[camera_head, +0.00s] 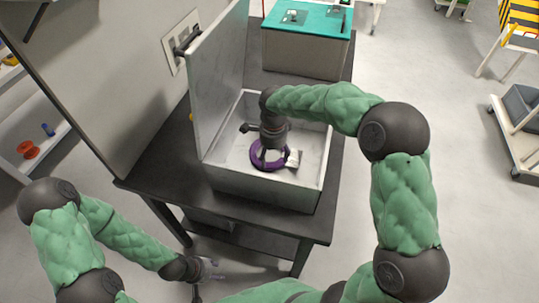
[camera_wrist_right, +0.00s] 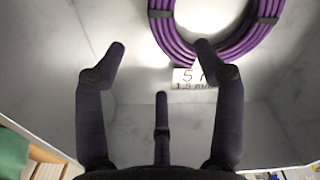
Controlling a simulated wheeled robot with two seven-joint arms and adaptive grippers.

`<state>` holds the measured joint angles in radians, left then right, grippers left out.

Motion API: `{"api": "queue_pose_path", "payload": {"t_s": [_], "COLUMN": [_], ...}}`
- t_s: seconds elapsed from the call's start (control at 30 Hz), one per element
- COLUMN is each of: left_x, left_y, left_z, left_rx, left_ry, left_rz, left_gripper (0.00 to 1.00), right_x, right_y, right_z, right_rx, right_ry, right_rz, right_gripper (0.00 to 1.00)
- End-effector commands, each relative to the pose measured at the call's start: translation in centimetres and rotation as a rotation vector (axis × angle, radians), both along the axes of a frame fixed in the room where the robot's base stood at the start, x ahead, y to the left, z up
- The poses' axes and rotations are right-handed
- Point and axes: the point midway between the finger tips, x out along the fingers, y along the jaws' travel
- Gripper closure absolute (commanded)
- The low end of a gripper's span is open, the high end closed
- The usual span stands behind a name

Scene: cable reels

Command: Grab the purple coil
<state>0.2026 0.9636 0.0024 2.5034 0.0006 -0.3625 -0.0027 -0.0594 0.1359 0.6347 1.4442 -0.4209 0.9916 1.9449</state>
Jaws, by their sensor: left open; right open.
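The purple coil (camera_head: 267,167) lies on the floor of an open grey-white box (camera_head: 255,188) on the dark table. In the right wrist view the coil (camera_wrist_right: 242,42) is at the upper right, with dark ties around it and a white label (camera_wrist_right: 193,78) at its lower edge. My right gripper (camera_head: 271,148) reaches down into the box above the coil, and its fingers hide part of it in the head view. In the wrist view this gripper (camera_wrist_right: 161,62) has its fingers spread and nothing between them. My left gripper (camera_head: 206,272) is open, low beside the table.
The box lid (camera_head: 220,75) stands upright at the box's left side. Box walls surround the right gripper. A teal-topped bench (camera_head: 307,40) stands behind. A shelf (camera_head: 45,148) with a red spool is at left. Open floor lies to the right.

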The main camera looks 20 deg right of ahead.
Motion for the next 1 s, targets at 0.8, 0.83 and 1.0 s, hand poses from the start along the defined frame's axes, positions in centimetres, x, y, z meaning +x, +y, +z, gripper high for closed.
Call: {"api": "queue_pose_path", "payload": {"t_s": [0.8,0.83,1.0], "left_x": [0.0,0.0,0.0], "left_y": [0.0,0.0,0.0], "left_z": [-2.7,-2.7,-2.7], "left_rx": [0.000,0.000,0.000], "left_ry": [0.000,0.000,0.000], "left_rz": [0.000,0.000,0.000], "left_gripper": [0.56,0.56,0.56], "right_x": [0.4,0.4,0.3], "right_y": [-0.5,-0.5,-0.5], "right_z": [-6.3,-6.3,-6.3], "right_rx": [0.000,0.000,0.000], "right_ry": [-0.001,-0.001,-0.001], "right_rz": [0.000,0.000,0.001], "right_gripper": [0.31,0.31,0.79]}}
